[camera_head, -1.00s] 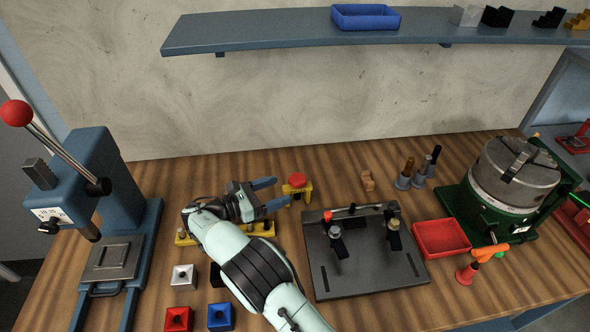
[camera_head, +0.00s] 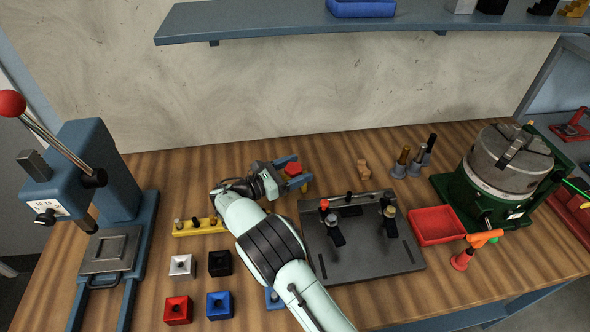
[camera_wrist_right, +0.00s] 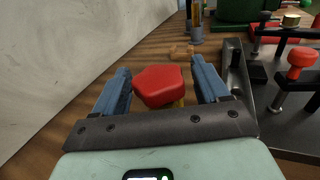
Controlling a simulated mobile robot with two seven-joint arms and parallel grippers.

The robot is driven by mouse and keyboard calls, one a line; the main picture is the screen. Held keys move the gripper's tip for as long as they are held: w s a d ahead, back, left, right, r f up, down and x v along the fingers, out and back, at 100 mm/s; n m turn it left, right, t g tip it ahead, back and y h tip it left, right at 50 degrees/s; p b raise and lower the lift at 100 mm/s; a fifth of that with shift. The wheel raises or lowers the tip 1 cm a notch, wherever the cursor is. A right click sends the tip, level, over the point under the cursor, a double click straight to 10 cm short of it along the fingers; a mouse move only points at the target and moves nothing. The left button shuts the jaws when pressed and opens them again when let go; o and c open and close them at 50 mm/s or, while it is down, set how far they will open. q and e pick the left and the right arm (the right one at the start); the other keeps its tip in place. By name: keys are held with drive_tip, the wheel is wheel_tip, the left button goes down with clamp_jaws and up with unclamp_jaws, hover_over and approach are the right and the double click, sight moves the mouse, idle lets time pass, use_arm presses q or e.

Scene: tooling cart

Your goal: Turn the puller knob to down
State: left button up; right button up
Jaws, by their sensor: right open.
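The puller knob is a red lobed knob (camera_head: 293,169) on a yellow body (camera_head: 304,187), behind the dark fixture plate. It also shows in the right wrist view (camera_wrist_right: 160,86), between the two blue fingers. My right gripper (camera_head: 294,170) is open, with a finger on either side of the knob. In the wrist view, gaps show between the knob and both fingers (camera_wrist_right: 163,88). Most of the yellow body is hidden by the knob and gripper. My left gripper is not in view.
The dark fixture plate (camera_head: 362,262) with clamps stands just right of my arm. A yellow bar with pegs (camera_head: 200,227) lies to the left. A red tray (camera_head: 437,226) and a green-based machine (camera_head: 500,180) are at right. A blue press (camera_head: 105,180) stands at left.

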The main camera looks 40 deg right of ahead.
drive_tip(key=c, duration=1)
drive_tip(key=shift+n+t, duration=0.4)
drive_tip(key=shift+t, duration=0.3)
